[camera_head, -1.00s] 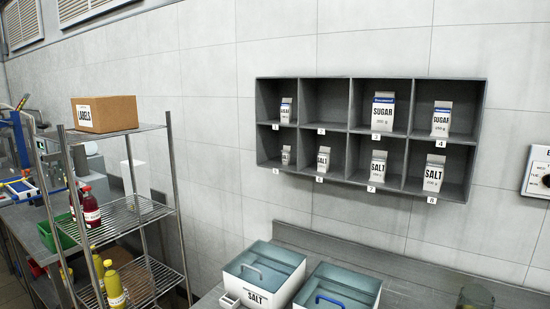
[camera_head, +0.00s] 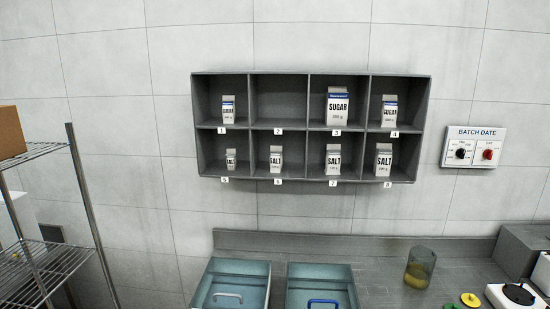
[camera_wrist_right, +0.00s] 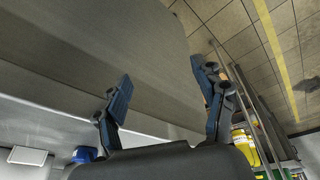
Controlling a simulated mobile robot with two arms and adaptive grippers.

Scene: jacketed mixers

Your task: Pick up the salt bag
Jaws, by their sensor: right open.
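Several salt bags stand in the lower row of the grey wall shelf (camera_head: 250,183). A small salt bag (camera_head: 231,159) is in compartment 5. Larger ones are in compartment 6 (camera_head: 276,160), compartment 7 (camera_head: 333,160) and compartment 8 (camera_head: 383,160). Sugar bags stand in the upper row in compartment 1 (camera_head: 228,110), compartment 3 (camera_head: 338,107) and compartment 4 (camera_head: 389,112); compartment 2 is empty. My right gripper (camera_wrist_right: 165,88) shows in the right wrist view, open with nothing between its fingers. Neither gripper shows in the head view.
A batch date panel (camera_head: 474,147) is on the wall. A wire rack (camera_head: 55,262) stands at left.

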